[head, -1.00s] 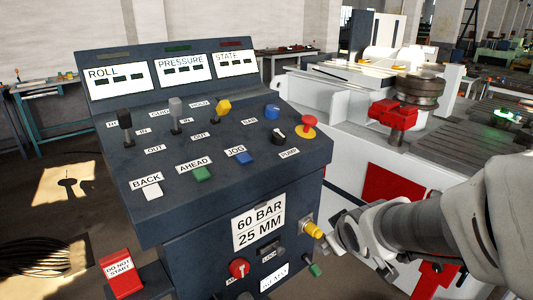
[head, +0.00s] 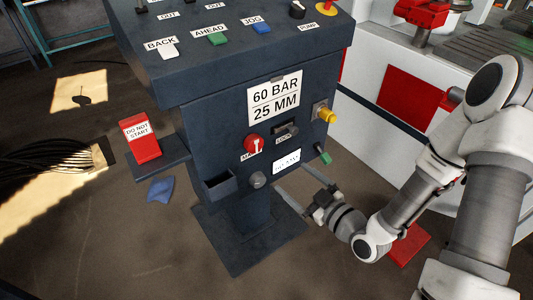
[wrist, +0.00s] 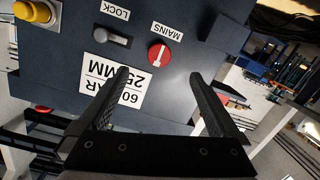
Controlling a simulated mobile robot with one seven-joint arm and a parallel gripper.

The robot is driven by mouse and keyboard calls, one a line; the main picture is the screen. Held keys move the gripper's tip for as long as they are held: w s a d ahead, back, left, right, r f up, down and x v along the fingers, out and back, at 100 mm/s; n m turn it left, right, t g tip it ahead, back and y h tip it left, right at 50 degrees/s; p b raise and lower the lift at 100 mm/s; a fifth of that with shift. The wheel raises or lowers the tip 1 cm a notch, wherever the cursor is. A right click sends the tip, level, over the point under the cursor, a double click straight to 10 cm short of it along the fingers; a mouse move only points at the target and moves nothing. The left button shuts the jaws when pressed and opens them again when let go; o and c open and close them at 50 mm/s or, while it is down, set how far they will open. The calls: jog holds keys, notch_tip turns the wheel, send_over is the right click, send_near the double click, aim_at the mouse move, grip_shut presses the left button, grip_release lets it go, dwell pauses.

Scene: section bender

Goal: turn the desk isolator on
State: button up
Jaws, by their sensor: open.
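The desk isolator is a red round knob with a white bar (head: 254,144) on the front of the dark control desk (head: 215,125), above a label partly readable as MAINS. The white bar stands roughly upright in the head view. The isolator also shows in the wrist view (wrist: 159,54), upside down, beyond and between the fingertips. My gripper (head: 291,179) is open and empty, below and right of the isolator in the head view, apart from it. Both fingers (wrist: 159,76) show in the wrist view with nothing between them.
A LOCK slot with a grey lever (head: 286,130) sits right of the isolator. A yellow knob (head: 328,115) and green knob (head: 324,158) are farther right. A small open bin (head: 220,184) and grey knob (head: 257,180) are below. A red DO NOT START sign (head: 141,138) stands left.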

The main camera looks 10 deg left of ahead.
jog(key=s+t+y, duration=0.1)
jog(key=s, duration=0.1)
jog(key=m+b, duration=0.1)
jog(key=b, duration=1)
send_near(256, 146)
jog(key=x, duration=0.9)
jog(key=shift+w+a+r, duration=0.1)
jog(key=shift+w+a, duration=0.05)
jog(key=shift+a, duration=0.1)
jog(key=c, duration=1.4)
